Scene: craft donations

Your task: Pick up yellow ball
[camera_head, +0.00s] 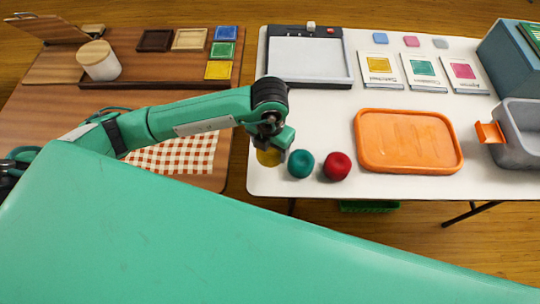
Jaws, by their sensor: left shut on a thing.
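The yellow ball (269,156) is at the left front edge of the white table, just left of a teal ball (300,163) and a red ball (337,166). My left gripper (274,145) is over the yellow ball and shut on it, hiding its upper part. I cannot tell whether the ball touches the table. My right gripper is not in view.
An orange tray (408,169) lies right of the balls, with a grey bin (518,134) beyond it. A wooden table (60,97) adjoins on the left. White tabletop behind the balls is clear.

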